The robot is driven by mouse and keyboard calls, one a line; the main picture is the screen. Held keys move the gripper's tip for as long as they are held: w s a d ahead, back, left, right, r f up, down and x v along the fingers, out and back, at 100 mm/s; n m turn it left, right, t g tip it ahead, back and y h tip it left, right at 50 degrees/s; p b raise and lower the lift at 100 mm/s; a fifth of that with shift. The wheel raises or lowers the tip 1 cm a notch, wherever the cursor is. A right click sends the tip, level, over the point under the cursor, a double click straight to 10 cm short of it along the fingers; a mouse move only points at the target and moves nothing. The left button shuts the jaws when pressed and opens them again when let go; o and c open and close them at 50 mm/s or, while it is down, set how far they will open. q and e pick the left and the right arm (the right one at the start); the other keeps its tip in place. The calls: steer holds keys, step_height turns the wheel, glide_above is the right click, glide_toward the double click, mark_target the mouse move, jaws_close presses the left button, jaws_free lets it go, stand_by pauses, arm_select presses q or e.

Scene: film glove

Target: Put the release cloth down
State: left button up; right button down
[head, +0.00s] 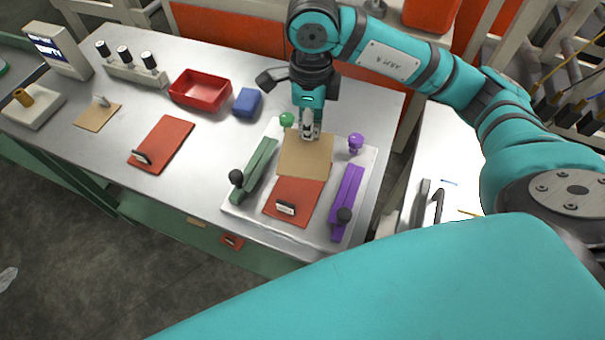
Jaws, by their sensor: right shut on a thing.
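A tan square cloth (305,158), which looks like the release cloth, is at the back of the pale plate (238,206). It covers the far part of an orange-red sheet (295,207) with a small handle. My right gripper (308,137) points down at the cloth's far edge and is shut on it, probably by a tab or handle that the fingers hide. I cannot tell whether the cloth lies flat on the sheet or hovers just above it. My left gripper is not in view.
A green bar (256,168) and a purple bar (349,200), each with a black knob, flank the sheets. Green and purple knobs stand behind. A blue block (248,102), red tray (201,90), another red sheet (165,142) and smaller tan sheet (97,117) lie left.

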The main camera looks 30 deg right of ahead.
mark_target(309, 154)
steer(key=shift+w+d+m, duration=0.1)
steer(key=shift+w+m, duration=0.05)
steer(key=shift+m, duration=0.85)
steer(key=shift+f, duration=0.25)
step_height(309, 154, down, 9)
steer(key=shift+f+p, duration=0.2)
steer(key=shift+p, duration=1)
steer(key=shift+f, duration=0.1)
steer(key=c, duration=1.4)
jaws_free()
